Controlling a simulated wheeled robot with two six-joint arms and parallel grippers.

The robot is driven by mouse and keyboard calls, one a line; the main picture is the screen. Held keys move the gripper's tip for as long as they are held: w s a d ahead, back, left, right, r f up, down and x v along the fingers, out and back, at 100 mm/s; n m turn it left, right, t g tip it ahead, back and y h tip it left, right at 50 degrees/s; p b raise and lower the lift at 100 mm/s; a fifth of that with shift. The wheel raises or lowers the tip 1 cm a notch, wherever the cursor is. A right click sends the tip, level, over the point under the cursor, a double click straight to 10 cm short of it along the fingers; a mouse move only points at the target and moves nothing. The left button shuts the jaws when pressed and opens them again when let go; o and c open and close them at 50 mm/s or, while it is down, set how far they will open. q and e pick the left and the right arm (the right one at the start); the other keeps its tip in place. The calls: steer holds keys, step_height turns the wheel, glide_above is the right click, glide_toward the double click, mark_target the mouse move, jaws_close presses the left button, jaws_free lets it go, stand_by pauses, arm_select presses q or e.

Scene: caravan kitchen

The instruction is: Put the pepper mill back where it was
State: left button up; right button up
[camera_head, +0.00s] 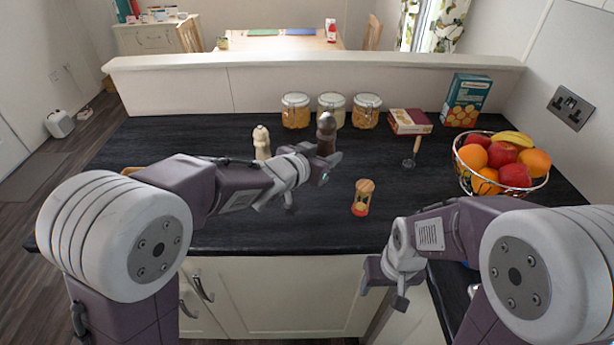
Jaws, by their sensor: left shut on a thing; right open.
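The pepper mill (326,134) is dark brown with a greyish top and looks upright over the middle of the dark counter. My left gripper (320,165) is shut on it from the front left. The gripper hides the mill's lower part, so I cannot tell whether its base touches the counter. A pale mill (261,142) stands upright to the left, its foot partly hidden by my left arm. My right gripper (384,284) is open and empty, low at the counter's front edge, well away from the mills.
Several glass jars (332,108) stand at the back, by a low wall. A red box (410,121), a teal box (466,100) and a fruit basket (501,185) are to the right. The counter (315,225) is clear in front.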

arm_select(q)
steer(key=w+a+f, duration=0.1)
steer(key=w+f, duration=0.1)
steer(key=w, duration=0.1)
steer(key=w+a+f, duration=0.2)
steer(key=w, duration=0.1)
steer(key=w+a+f+p, duration=0.1)
steer(key=w+a+f, duration=0.1)
steer(key=w+f, duration=0.1)
steer(key=shift+w+a, duration=0.2)
steer(key=shift+w, duration=0.35)
steer(key=shift+f, duration=0.25)
step_height(320, 180, down, 3)
steer(key=shift+b, duration=0.55)
steer(key=shift+f, duration=0.25)
steer(key=shift+f, duration=0.2)
steer(key=o, duration=1.3)
